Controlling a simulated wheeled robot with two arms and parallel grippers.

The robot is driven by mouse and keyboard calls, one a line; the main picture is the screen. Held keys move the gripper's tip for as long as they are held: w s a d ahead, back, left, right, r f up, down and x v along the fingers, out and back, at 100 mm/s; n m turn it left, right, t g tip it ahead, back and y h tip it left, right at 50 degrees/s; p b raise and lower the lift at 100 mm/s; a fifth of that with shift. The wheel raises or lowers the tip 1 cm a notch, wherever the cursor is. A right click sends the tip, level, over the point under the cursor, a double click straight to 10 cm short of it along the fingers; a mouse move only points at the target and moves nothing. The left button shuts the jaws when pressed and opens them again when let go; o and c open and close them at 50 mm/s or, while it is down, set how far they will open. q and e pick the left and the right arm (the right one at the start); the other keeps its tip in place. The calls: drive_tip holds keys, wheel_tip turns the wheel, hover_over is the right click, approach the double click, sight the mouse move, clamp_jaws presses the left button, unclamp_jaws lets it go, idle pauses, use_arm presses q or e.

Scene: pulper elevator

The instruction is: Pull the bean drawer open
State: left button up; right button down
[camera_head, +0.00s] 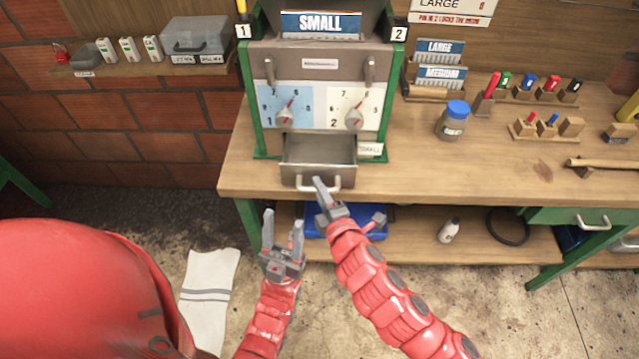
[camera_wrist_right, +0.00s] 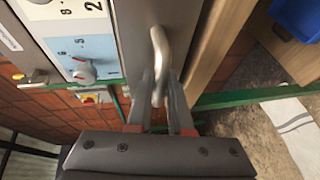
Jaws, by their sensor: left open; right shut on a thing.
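The grey metal bean drawer (camera_head: 318,157) is at the bottom of the green-framed machine (camera_head: 320,62). It stands part way out, and its empty-looking inside shows from above. Its curved metal handle (camera_head: 303,184) is on the front, and it also shows in the right wrist view (camera_wrist_right: 158,42). My right gripper (camera_head: 319,186) is at the handle. In the right wrist view my right gripper (camera_wrist_right: 155,78) is shut on the handle, with a finger on each side. My left gripper (camera_head: 283,218) is open and empty, pointing up, in front of the bench and below the drawer.
The wooden bench (camera_head: 420,180) carries the machine. A blue-lidded jar (camera_head: 454,119) and several small coloured items in wooden holders stand to the right. A blue tray (camera_head: 345,222) and white bottle (camera_head: 449,231) are on the lower shelf. The bench front right of the drawer is clear.

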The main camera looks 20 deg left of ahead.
drive_tip(key=c, duration=1.1)
unclamp_jaws()
drive_tip(key=shift+w, duration=0.1)
drive_tip(key=p+v, duration=0.7)
drive_tip(key=v, duration=1)
drive_tip(key=shift+s+d+p, duration=0.15)
drive_tip(key=shift+s+p, duration=0.1)
drive_tip(key=shift+p, duration=0.1)
drive_tip(key=shift+w, duration=0.1)
